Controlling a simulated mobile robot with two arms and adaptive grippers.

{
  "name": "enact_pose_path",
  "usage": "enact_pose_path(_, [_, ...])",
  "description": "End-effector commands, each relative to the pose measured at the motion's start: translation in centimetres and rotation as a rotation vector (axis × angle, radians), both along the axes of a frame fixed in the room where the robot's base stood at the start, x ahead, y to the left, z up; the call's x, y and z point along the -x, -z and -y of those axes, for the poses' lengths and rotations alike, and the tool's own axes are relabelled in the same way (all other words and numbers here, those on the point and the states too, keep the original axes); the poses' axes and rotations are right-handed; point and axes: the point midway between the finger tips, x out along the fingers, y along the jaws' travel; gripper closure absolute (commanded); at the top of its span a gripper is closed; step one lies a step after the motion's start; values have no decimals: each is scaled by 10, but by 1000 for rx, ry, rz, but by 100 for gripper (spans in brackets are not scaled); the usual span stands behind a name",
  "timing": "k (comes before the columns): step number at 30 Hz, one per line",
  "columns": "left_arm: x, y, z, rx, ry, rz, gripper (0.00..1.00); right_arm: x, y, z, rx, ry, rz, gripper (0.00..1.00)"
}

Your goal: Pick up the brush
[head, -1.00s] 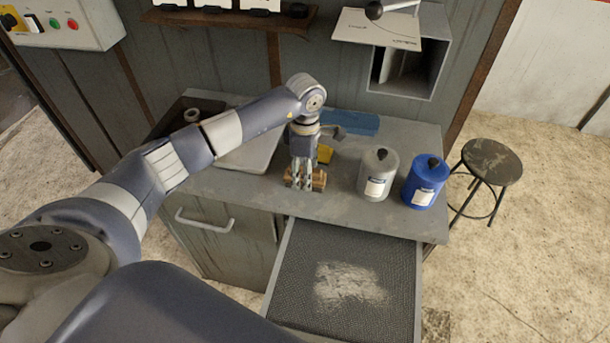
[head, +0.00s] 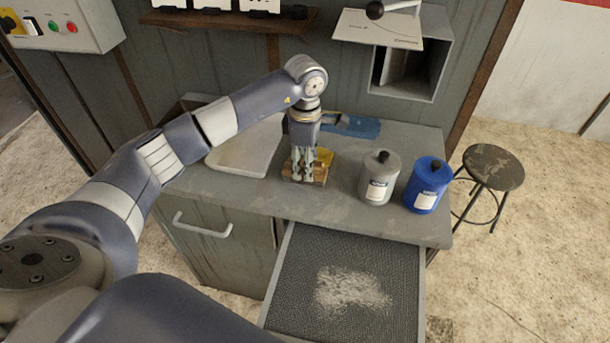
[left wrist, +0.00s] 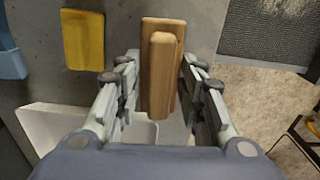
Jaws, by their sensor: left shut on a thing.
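The brush (head: 291,174) is a brown wooden block with a raised grip along its top. In the head view it is at the grey worktop, partly hidden by my left gripper (head: 304,170). In the left wrist view the brush (left wrist: 161,70) lies between the two fingers of my left gripper (left wrist: 160,92), one finger on each long side. The left gripper is shut on it, pointing down from above. I cannot tell whether the brush is clear of the worktop. My right gripper is not in view.
A yellow block (left wrist: 84,38) lies close beside the brush. A grey canister (head: 379,182) and a blue canister (head: 426,187) stand to the right. A blue object (head: 352,125) lies behind; a white tray (head: 232,160) lies left. An open drawer (head: 350,255) juts out in front.

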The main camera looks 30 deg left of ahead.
Motion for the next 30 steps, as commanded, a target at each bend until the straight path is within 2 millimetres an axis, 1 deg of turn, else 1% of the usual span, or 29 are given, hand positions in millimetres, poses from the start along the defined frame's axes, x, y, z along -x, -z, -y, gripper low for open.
enact_pose_path(1, [11,5,-4,-3,0,0,90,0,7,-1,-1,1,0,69])
enact_pose_path(2, [17,5,-5,-3,0,-1,90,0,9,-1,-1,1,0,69])
enact_pose_path(12, [94,-1,-20,-4,0,0,90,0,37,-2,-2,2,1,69])
enact_pose_path(18, [131,-6,-27,-4,0,-1,90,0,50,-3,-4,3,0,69])
enact_pose_path(24, [151,-10,-31,-2,-1,-1,90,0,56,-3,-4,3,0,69])
enact_pose_path(30, [157,-12,-31,-1,0,-1,90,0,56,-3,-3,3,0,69])
